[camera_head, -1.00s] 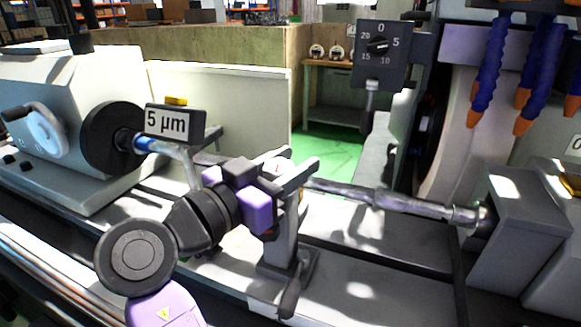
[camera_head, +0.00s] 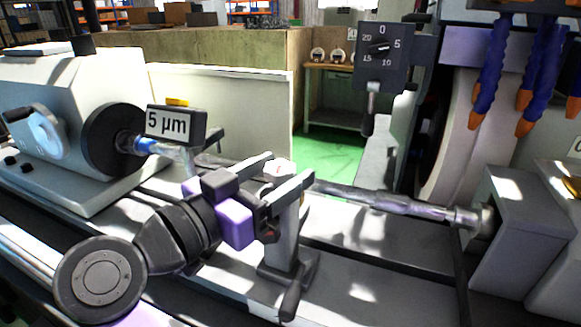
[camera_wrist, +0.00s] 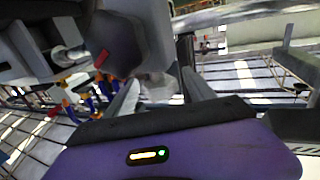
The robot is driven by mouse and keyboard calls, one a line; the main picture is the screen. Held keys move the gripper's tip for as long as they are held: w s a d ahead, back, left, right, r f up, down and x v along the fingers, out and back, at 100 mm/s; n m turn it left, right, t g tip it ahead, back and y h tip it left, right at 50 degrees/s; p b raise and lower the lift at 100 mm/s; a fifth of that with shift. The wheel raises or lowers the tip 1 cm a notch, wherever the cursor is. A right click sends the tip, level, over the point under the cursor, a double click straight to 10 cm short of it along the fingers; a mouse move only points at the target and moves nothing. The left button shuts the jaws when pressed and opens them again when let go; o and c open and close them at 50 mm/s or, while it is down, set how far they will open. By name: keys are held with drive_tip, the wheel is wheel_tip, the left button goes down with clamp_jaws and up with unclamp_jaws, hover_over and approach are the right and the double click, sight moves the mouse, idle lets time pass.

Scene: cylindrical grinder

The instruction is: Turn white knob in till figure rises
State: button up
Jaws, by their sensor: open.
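The white knob (camera_head: 281,166), with a small red mark, shows at the top of a grey steady-rest post (camera_head: 284,235) in the middle of the head view. My gripper (camera_head: 290,164) has its two grey fingers apart, one on each side of the knob. Whether either finger touches it I cannot tell. In the wrist view my gripper (camera_wrist: 160,77) is open, with a pale, blurred part (camera_wrist: 157,86) between the fingers. The display (camera_head: 168,123) behind my wrist reads 5 µm.
A shiny shaft (camera_head: 395,203) runs behind the post to the tailstock (camera_head: 525,225) at right. A black dial box (camera_head: 383,57) hangs above it. A grinding wheel (camera_head: 455,125) and blue coolant hoses (camera_head: 490,70) stand at back right. The headstock (camera_head: 70,85) is at left.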

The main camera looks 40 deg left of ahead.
sight(269, 179)
drive_tip(key=shift+s+a, duration=0.15)
drive_tip(key=shift+s, duration=2.15)
idle(0.6)
